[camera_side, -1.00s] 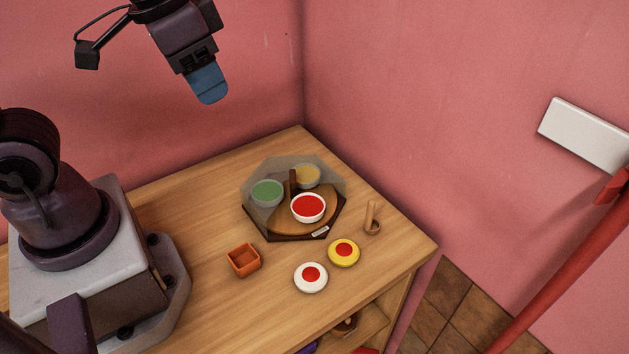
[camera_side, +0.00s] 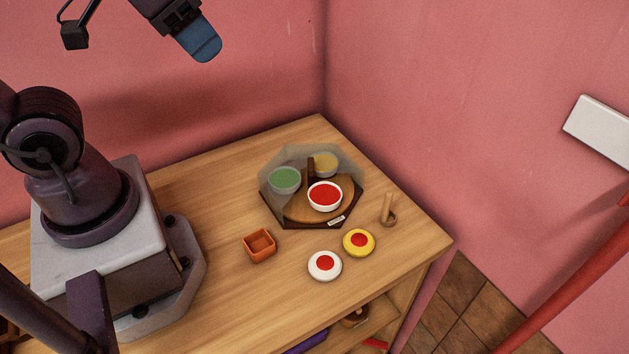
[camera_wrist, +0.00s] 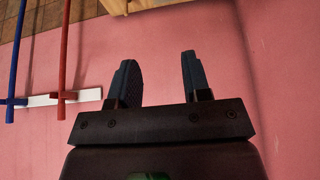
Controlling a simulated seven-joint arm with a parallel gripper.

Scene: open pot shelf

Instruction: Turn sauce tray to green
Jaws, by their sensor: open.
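The sauce tray is a round wooden turntable (camera_side: 300,211) in a dark frame with a grey see-through cover around its back and sides. A bowl of red sauce (camera_side: 325,195) sits at the open front. A bowl of green sauce (camera_side: 284,180) is at the left and a bowl of yellow sauce (camera_side: 323,163) at the back, both behind the cover. A dark upright handle (camera_side: 310,171) stands near the middle. My gripper (camera_side: 203,48) is high above the table, up and left of the tray, touching nothing. The wrist view shows its two fingers (camera_wrist: 158,80) apart and empty.
In front of the tray are an orange square dish (camera_side: 259,246), a white disc with a red centre (camera_side: 325,266) and a yellow one (camera_side: 359,243). A small wooden mortar with pestle (camera_side: 388,211) stands at the right. Pink walls meet behind the table.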

